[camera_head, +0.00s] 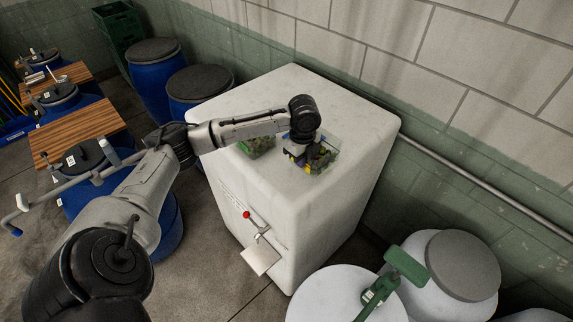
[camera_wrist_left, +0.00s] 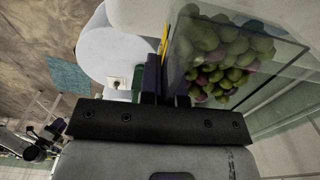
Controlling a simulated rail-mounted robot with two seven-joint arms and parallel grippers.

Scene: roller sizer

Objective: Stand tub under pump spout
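A clear tub of green and purple olives (camera_head: 323,161) stands on top of a large white block-shaped tank (camera_head: 345,205). It fills the upper right of the left wrist view (camera_wrist_left: 232,60). My left gripper (camera_head: 296,157) is at the tub's left side. In the wrist view its two dark fingers (camera_wrist_left: 167,88) are apart, with the tub's near wall and a yellow strip between or just beyond them; contact is not clear. A second tub (camera_head: 258,147) is partly hidden behind my left arm. A green pump (camera_head: 378,292) stands on a white drum (camera_head: 325,300); its spout is hard to make out. My right gripper is out of view.
The tank's front has a red-knobbed tap (camera_head: 248,216) and a small shelf (camera_head: 261,259). A grey-lidded white drum (camera_head: 462,265) stands at right. Blue drums (camera_head: 155,70) and wooden boards (camera_head: 80,132) are at left. A pipe (camera_head: 490,185) runs along the wall.

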